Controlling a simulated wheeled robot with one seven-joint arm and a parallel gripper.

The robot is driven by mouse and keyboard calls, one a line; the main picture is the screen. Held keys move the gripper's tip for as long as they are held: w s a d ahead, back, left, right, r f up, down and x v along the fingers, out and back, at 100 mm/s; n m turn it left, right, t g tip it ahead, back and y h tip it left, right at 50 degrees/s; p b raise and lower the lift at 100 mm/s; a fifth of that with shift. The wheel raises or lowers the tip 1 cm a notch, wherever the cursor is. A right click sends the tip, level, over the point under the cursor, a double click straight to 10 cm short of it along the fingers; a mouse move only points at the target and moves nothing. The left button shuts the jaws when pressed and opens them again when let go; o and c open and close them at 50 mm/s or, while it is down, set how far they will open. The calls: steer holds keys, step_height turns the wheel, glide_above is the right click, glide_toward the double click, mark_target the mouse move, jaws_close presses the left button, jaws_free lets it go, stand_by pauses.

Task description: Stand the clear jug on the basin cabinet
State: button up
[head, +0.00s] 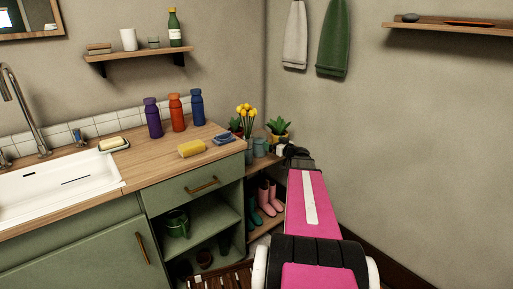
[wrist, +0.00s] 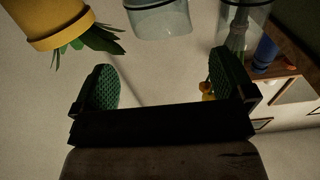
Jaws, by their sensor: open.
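The clear jug (wrist: 160,20) shows at the top of the wrist view, which looks upside down. It is cut off by the frame edge and lies ahead of the gap between my fingers, apart from them. In the head view the jug (head: 261,147) stands on a low shelf beside the basin cabinet, just left of my gripper (head: 297,154). My gripper (wrist: 165,85) is open with nothing between its green pads. The basin cabinet (head: 168,168) is green with a wooden top and a white basin (head: 60,180).
A glass vase with yellow flowers (head: 245,115) and a yellow-potted plant (head: 278,128) flank the jug closely. Three bottles (head: 175,112), a yellow sponge (head: 192,148) and a blue cloth (head: 223,139) are on the cabinet top. Boots (head: 268,198) stand below.

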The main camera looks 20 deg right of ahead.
glide_toward(255, 133)
steer(key=x, duration=0.5)
steer(key=shift+r, duration=0.1)
steer(key=c, duration=1.4)
steer(key=shift+r, duration=0.2)
